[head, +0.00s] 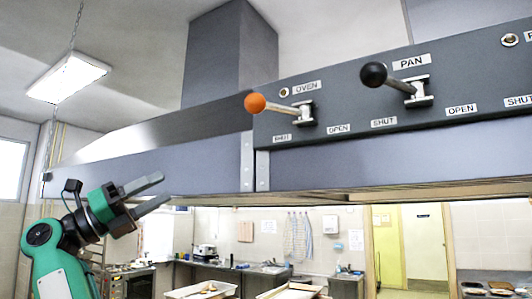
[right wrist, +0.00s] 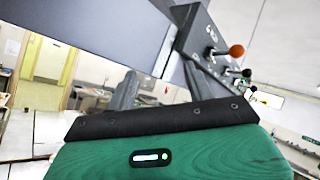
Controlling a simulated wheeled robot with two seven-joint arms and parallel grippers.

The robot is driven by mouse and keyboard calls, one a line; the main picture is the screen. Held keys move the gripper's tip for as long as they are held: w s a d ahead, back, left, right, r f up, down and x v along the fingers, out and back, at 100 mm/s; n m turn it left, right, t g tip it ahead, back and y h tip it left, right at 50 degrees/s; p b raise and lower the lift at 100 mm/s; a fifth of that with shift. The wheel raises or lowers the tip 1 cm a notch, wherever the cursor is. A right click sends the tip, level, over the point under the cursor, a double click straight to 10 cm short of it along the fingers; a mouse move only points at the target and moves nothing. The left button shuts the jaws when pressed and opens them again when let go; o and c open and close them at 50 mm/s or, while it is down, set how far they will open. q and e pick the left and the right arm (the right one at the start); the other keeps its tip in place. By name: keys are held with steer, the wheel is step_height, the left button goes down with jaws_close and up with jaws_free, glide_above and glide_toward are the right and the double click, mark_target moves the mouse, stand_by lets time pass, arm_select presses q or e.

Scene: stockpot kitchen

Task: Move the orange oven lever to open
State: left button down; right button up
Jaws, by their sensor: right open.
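The oven lever, with its orange ball (head: 254,103), sticks out from the dark control panel under the OVEN label. Its rod runs from a bracket to the ball at the left, on the side of the SHUT label (head: 282,138). The OPEN label (head: 338,129) is to the right, below the bracket. My right gripper (head: 161,189) is open and empty, below and left of the lever and apart from it. In the right wrist view the orange ball (right wrist: 237,50) shows beyond and right of the open fingers (right wrist: 158,88). My left gripper is not in view.
A black-knobbed PAN lever (head: 374,74) is right of the oven lever on the same panel (head: 345,95). The panel's lower edge overhangs open space. A grey duct (head: 222,60) rises behind. Counters and trays (head: 200,289) are lower down. Air between gripper and lever looks clear.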

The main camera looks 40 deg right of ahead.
steer(key=s+r+m+y, duration=0.3)
steer(key=s+r, duration=0.5)
steer(key=s, duration=0.2)
steer(key=m+t+y+p, duration=0.1)
steer(key=t+y, duration=0.1)
steer(key=y, duration=0.1)
glide_toward(267, 106)
steer(key=d+p, duration=0.2)
steer(key=d, duration=0.2)
steer(key=d+p, duration=0.2)
steer(key=d, duration=0.3)
steer(key=shift+s+d+r, duration=0.1)
steer(key=shift+s+r, duration=0.05)
steer(key=shift+s+d+p, duration=0.15)
steer(key=shift+d+p, duration=0.15)
steer(key=shift+d, duration=0.25)
steer(key=shift+a, duration=0.1)
steer(key=shift+c, duration=0.8)
jaws_close()
